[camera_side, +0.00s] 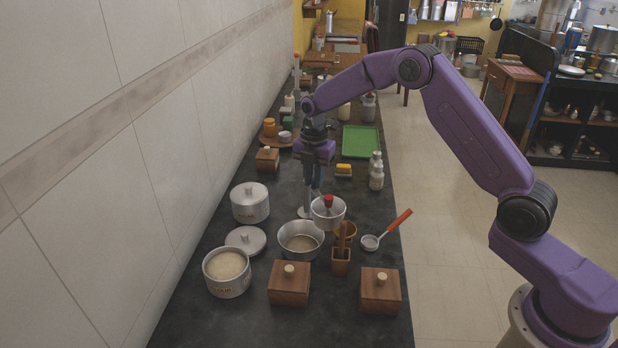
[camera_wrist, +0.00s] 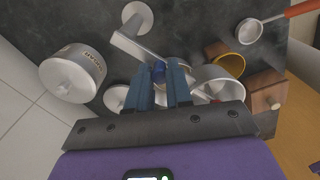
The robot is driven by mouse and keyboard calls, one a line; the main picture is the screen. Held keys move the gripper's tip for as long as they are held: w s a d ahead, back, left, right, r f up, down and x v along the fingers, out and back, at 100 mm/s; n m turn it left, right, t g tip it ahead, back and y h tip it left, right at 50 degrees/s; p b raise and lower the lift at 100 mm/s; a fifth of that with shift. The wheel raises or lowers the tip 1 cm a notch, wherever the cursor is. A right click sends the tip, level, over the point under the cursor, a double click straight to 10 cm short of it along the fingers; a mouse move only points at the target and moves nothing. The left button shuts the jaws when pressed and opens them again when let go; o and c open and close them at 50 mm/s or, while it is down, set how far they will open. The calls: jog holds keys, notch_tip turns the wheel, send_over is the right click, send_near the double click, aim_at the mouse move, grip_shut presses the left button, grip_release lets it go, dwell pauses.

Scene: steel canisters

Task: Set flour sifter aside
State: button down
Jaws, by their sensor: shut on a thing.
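The flour sifter (camera_side: 328,215) is a round steel cup with a red knob on top, in the side view. It overlaps the back right rim of an open steel pan (camera_side: 290,254) in the picture and looks raised. My gripper (camera_side: 316,190) is just behind and left of the cup, pointing down. In the wrist view my gripper (camera_wrist: 164,72) is shut on a small blue piece, seemingly the sifter's handle. My fingers hide part of the sifter there, and a bit of red shows beside them.
A steel stand (camera_wrist: 137,17) is close to my fingers. A lidded canister (camera_side: 250,205), a loose lid (camera_side: 246,240) and an open flour canister (camera_side: 227,284) are left. Wooden boxes (camera_side: 289,290) are in front. A red-handled ladle (camera_side: 370,243) and yellow cup (camera_wrist: 232,61) are right.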

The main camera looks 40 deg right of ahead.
jog(key=shift+w+d+r+n, duration=0.15)
jog(key=shift+d+n, duration=0.65)
jog(key=shift+n, duration=1.05)
jog(key=shift+w+d+f+n, duration=0.15)
jog(key=shift+d+n, duration=0.65)
jog(key=shift+n, duration=1.1)
jog(key=shift+w+d+r+n, duration=0.15)
jog(key=shift+d+n, duration=0.65)
jog(key=shift+n, duration=1.05)
jog(key=shift+w, duration=0.1)
jog(key=c, duration=1.1)
grip_release()
jog(key=shift+o, duration=0.2)
notch_tip(320, 180, up, 17)
jog(key=shift+r, duration=0.15)
